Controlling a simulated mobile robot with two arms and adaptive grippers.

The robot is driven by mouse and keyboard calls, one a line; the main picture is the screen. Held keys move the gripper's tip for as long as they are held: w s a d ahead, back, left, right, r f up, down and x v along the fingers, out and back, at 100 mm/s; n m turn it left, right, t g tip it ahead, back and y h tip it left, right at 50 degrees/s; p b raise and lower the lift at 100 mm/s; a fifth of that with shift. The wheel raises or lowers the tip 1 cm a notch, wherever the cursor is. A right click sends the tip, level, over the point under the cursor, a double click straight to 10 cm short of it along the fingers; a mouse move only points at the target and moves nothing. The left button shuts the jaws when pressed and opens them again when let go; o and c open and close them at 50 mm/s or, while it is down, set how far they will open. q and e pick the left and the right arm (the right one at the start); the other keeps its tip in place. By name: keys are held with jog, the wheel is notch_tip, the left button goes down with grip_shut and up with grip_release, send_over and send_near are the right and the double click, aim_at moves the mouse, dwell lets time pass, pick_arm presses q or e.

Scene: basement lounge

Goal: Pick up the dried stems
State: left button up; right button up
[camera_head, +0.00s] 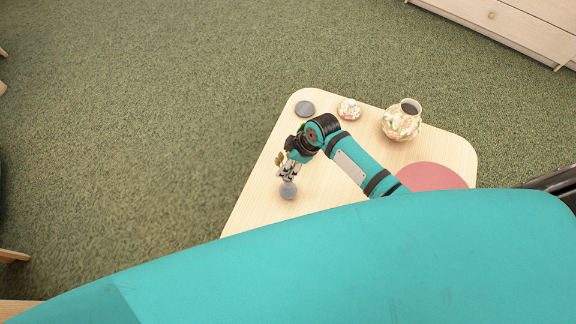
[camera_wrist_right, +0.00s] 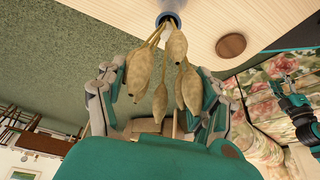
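The dried stems (camera_wrist_right: 160,75) are beige, pod-like heads on thin stalks. They stand in a small blue-grey vase (camera_wrist_right: 169,19), which also shows on the table in the head view (camera_head: 288,190). My right gripper (camera_wrist_right: 158,105) is open, with its fingers apart on either side of the pods. In the head view my right gripper (camera_head: 287,172) is right at the vase and mostly hides the stems. A teal and dark part of what looks like my left arm shows at the right edge of the wrist view; its fingers are unclear.
The pale wooden table (camera_head: 255,205) also bears a dark grey disc (camera_head: 305,108), a small floral piece (camera_head: 349,110), a floral vase (camera_head: 401,124) and a red round mat (camera_head: 432,176). A pale wooden cabinet (camera_head: 510,22) stands at the top right.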

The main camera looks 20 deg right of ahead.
jog(key=c, duration=0.7)
jog(key=shift+c, duration=0.2)
